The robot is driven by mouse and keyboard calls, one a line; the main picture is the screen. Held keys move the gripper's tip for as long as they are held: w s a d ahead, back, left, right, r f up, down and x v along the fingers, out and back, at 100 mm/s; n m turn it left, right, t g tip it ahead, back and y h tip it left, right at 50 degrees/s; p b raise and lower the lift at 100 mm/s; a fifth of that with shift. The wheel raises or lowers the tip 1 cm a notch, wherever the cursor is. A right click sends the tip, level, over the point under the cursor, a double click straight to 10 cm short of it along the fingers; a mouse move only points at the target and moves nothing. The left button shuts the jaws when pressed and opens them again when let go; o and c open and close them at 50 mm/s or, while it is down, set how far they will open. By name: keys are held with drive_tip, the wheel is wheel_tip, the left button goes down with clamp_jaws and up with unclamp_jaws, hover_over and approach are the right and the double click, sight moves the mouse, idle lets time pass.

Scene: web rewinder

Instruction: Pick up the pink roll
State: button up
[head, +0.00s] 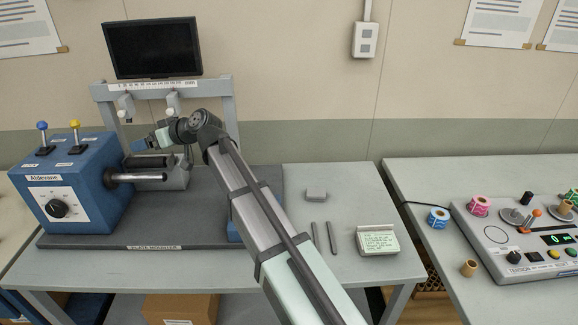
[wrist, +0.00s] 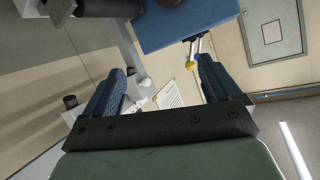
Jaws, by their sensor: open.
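The pink roll (head: 478,206) rests on the upper left part of the grey tension console on the right table in the head view. My gripper (head: 138,146) is far to its left, up by the rewinder on the left table. In the wrist view its two blue fingers (wrist: 163,78) are spread apart, with nothing between them. The pink roll does not show in the wrist view.
A blue roll (head: 437,218) stands left of the console (head: 530,270), and a tan core (head: 468,268) stands near its front left. The blue rewinder box (head: 75,185), with shafts, is close to my gripper. A card stand (head: 377,240) sits on the left table.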

drive_tip(key=w+d+f+m+t+h, duration=0.15)
drive_tip(key=w+d, duration=0.35)
drive_tip(key=d, duration=0.9)
drive_tip(key=w+d+f+h, duration=0.2)
drive_tip(key=w+d, duration=0.3)
drive_tip(key=d, duration=0.9)
drive_tip(key=w+d+f+m+t+h, duration=0.15)
drive_tip(key=w+d, duration=0.25)
drive_tip(key=d, duration=1)
drive_tip(key=s+d+f+m+g+h, duration=0.1)
drive_tip(key=d+h, duration=0.1)
drive_tip(key=d, duration=1.1)
drive_tip(key=s+d+f+h, duration=0.1)
drive_tip(key=s+d, duration=0.1)
drive_tip(key=d, duration=1.2)
drive_tip(key=s+d+f+m+g+h, duration=0.1)
drive_tip(key=s+d, duration=0.6)
drive_tip(key=d, duration=0.5)
drive_tip(key=s+d+f+m+g+h, duration=0.1)
drive_tip(key=s+d, duration=0.7)
drive_tip(key=d, duration=0.3)
drive_tip(key=s+d+f+m+h, duration=0.1)
drive_tip(key=s+d+m, duration=0.1)
drive_tip(key=s+d, duration=0.75)
hover_over(482, 201)
drive_tip(key=s, duration=0.3)
wheel_tip(482, 201, down, 7)
drive_tip(key=shift+f, duration=0.1)
drive_tip(key=shift+x, duration=2.65)
drive_tip(key=shift+a, duration=0.1)
